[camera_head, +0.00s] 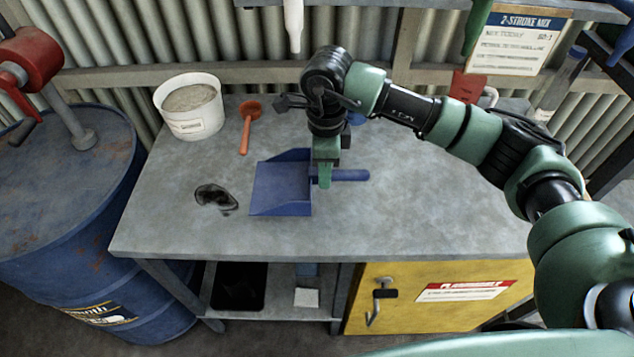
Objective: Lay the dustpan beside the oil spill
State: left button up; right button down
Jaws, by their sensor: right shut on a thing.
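The blue dustpan (281,187) is on or just above the grey workbench (400,225), its pan to the left and its handle (350,175) pointing right. The dark oil spill (215,198) is on the bench a short way left of the pan, with a gap of bare bench between them. My right gripper (324,180) comes down from above and is shut on the dustpan where the handle meets the pan. Its fingers hide that part of the handle. I cannot tell whether the pan touches the bench. My left gripper is not in view.
A white bucket (195,126) of grey granules and a red-orange scoop (246,125) stand toward the back left. A red container (467,88) is at the back right. A blue drum (70,210) stands left of the bench. The bench front is clear.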

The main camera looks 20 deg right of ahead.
jog(key=shift+f, duration=0.6)
notch_tip(320, 180, down, 3)
jog(key=shift+f+p, duration=0.1)
jog(key=shift+p, duration=0.55)
jog(key=shift+f, duration=0.1)
jog(key=shift+f+b, duration=0.15)
jog(key=shift+b, duration=0.15)
jog(key=c, duration=1.3)
grip_release()
